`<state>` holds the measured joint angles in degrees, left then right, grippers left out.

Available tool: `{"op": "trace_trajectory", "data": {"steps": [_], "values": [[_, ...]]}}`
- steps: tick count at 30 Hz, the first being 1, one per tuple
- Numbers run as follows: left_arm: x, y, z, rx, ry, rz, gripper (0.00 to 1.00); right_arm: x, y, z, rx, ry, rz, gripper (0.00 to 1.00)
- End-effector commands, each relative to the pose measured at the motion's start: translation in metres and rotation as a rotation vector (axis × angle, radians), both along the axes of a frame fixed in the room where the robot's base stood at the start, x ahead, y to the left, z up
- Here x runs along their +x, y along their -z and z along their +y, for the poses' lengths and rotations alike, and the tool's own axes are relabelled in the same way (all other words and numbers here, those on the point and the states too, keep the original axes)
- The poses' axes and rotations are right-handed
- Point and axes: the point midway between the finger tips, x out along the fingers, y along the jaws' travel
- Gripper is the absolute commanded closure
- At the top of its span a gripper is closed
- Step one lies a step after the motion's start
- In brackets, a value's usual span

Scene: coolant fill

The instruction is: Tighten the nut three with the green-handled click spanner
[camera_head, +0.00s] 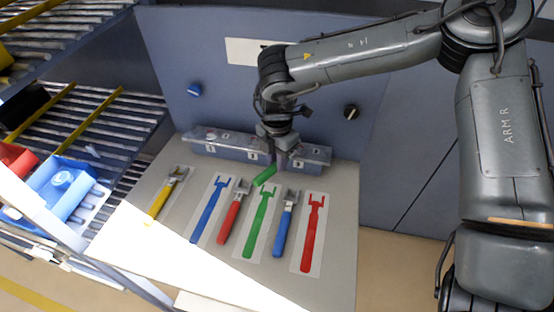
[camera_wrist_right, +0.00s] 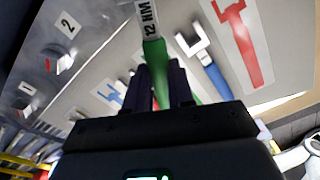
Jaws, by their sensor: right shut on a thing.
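My right gripper (camera_head: 279,160) is shut on the green-handled click spanner (camera_head: 265,176) and holds it above the panel, close in front of the fitting block. In the right wrist view the spanner (camera_wrist_right: 150,30) shows a "12 NM" label, and the gripper (camera_wrist_right: 168,88) closes around its green handle. Its head is not visible there. The numbered fitting block (camera_head: 225,146) runs along the back of the panel. The wrist view shows a fitting by label 2 (camera_wrist_right: 57,60) and one by label 1 (camera_wrist_right: 22,112). I cannot make out nut three. My left gripper is not in view.
A yellow-handled spanner (camera_head: 164,200), a red-handled spanner (camera_head: 232,215) and a blue-handled spanner (camera_head: 284,228) lie on the grey panel (camera_head: 338,250). Blue (camera_head: 210,208), green (camera_head: 258,225) and red (camera_head: 312,235) outlines are bare.

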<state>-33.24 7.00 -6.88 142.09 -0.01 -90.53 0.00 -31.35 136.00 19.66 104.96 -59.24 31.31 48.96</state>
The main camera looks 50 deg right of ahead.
Motion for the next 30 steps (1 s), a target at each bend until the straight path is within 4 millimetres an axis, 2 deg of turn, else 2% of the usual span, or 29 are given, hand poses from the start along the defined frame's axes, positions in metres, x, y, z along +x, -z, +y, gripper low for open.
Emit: {"op": "trace_trajectory", "data": {"steps": [30], "values": [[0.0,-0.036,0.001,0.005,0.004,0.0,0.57,0.0,-0.051,0.0,0.0,0.0,-0.001,1.0]]}}
